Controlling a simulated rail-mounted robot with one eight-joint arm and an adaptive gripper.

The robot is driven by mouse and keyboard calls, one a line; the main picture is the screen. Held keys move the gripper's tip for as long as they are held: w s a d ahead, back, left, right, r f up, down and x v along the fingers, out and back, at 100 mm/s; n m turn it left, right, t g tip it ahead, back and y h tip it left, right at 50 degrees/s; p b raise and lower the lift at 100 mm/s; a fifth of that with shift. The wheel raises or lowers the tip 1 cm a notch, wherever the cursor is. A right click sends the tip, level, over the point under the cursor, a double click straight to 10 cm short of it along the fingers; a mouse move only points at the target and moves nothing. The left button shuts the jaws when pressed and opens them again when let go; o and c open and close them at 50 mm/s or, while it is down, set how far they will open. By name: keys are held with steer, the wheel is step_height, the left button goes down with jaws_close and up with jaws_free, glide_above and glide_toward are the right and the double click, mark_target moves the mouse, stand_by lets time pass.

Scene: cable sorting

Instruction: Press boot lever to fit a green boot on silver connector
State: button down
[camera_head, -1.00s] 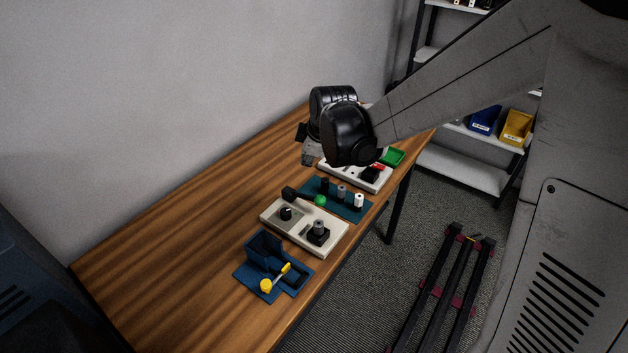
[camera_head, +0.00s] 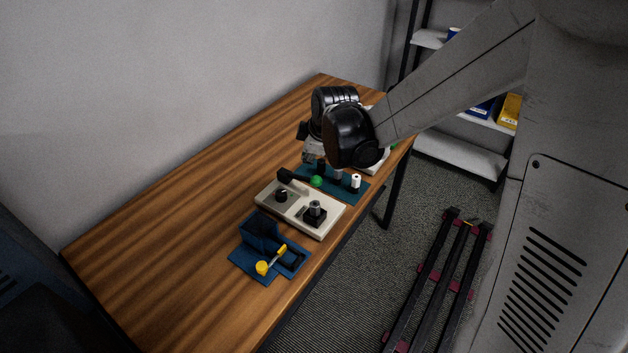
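A lever with a green ball knob (camera_head: 317,182) and a black block (camera_head: 283,174) stands at the back of a beige station (camera_head: 268,196). The station has a black dial (camera_head: 281,196) and a grey-silver cylindrical piece (camera_head: 315,207) upright in a black holder. No green boot can be made out. A blue fixture (camera_head: 243,261) with a yellow-knobbed lever (camera_head: 262,268) stands nearer. My gripper (camera_head: 308,157) hangs above the table, behind and above the green knob, apart from it. Its fingers are small and dark, so their opening does not show.
A teal plate (camera_head: 352,198) holds upright cylinders, including a white one (camera_head: 356,183); my wrist partly hides it. A pale panel (camera_head: 378,165) behind is mostly hidden. The wooden table (camera_head: 170,250) is clear on the left. A wall (camera_head: 150,90) runs along its far side.

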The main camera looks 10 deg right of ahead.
mark_target(316, 178)
steer(key=shift+s+d+f+b, duration=0.15)
steer(key=shift+f+b, duration=0.2)
steer(key=shift+f, duration=0.2)
steer(key=shift+s+d+f+b, duration=0.1)
steer(key=shift+f+b, duration=0.3)
steer(key=shift+f, duration=0.1)
steer(key=shift+s+d+f+b, duration=0.15)
steer(key=shift+f+b, duration=0.2)
steer(key=shift+f, duration=0.2)
steer(key=shift+f, duration=0.15)
steer(key=shift+f+b, duration=0.25)
steer(key=shift+b, duration=0.2)
